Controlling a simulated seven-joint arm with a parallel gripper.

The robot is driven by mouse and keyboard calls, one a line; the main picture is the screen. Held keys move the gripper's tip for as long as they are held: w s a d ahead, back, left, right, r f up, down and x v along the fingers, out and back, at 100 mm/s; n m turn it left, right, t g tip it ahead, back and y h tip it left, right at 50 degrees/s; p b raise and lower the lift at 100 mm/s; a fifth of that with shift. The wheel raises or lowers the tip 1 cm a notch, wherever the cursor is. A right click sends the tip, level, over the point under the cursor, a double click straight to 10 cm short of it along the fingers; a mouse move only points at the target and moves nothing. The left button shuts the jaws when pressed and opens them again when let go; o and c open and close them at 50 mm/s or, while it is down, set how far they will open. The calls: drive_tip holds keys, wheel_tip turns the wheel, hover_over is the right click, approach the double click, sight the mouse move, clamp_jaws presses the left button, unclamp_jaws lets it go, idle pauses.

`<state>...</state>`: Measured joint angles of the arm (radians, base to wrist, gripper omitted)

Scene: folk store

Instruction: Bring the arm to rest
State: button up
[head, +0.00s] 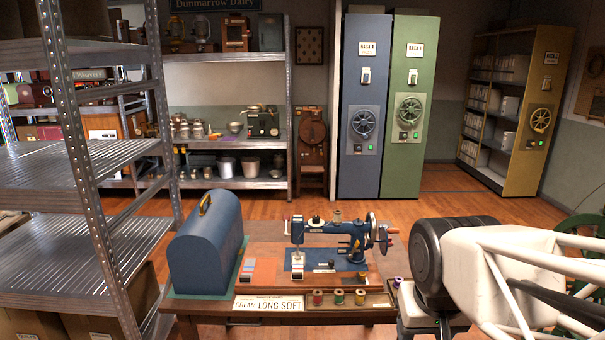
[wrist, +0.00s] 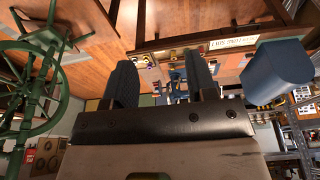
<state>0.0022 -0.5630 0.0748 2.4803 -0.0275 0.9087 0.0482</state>
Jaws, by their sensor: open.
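My gripper (wrist: 160,68) shows in the wrist view with its two dark fingers apart and nothing between them. My arm (head: 510,270), white with a black joint, reaches in at the lower right of the head view, beside the right end of the sewing table. The fingers cannot be made out in the head view. A blue sewing machine (head: 345,245) stands on the table, left of my arm. The wrist view is upside down, with the table and floor at the top.
Metal shelving (head: 80,170) stands close on the left. A green spoked wheel (wrist: 35,95) is near my gripper. Floor is open before the cabinets (head: 405,110).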

drive_tip(key=shift+s+f, duration=0.25)
drive_tip(key=shift+s, duration=0.8)
drive_tip(key=shift+s+f, duration=0.2)
drive_tip(key=shift+s, duration=0.8)
